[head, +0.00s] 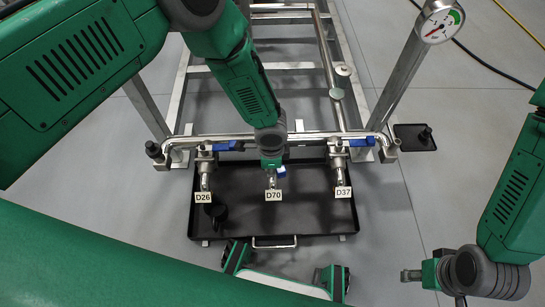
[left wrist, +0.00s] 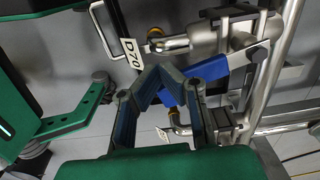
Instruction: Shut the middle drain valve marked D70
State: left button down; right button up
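The middle drain valve D70 has a white tag (head: 272,195) in the head view; the tag also shows in the left wrist view (left wrist: 132,52). Its blue lever (left wrist: 212,75) runs across the metal valve body in the left wrist view; in the head view only a small blue part shows beside my arm. My left gripper (left wrist: 155,76) is at this lever, its fingertips drawn together, with the lever's end passing behind or between the fingers; I cannot tell whether it grips it. My right gripper (head: 411,275) hangs away at lower right, seen side-on; its opening is unclear.
Valves D26 (head: 204,197) and D37 (head: 343,192) flank it, their blue levers lying along the horizontal pipe. A black drip tray (head: 310,223) with a front handle lies below. A steel frame stands behind, with a pressure gauge (head: 440,22) at upper right. Floor at right is mostly clear.

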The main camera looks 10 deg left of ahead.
pick_arm(q)
jog(key=shift+d, duration=0.1)
jog(key=shift+w+d+b, duration=0.2)
jog(key=shift+d+b, duration=0.05)
jog(key=shift+d, duration=0.25)
jog(key=shift+w+d+b, duration=0.2)
jog(key=shift+d+b, duration=0.05)
jog(key=shift+d, duration=0.25)
jog(key=shift+w+d+f+b, duration=0.1)
jog(key=shift+w+d+b, duration=0.4)
jog(key=shift+d+b, duration=0.2)
jog(key=shift+d, duration=0.2)
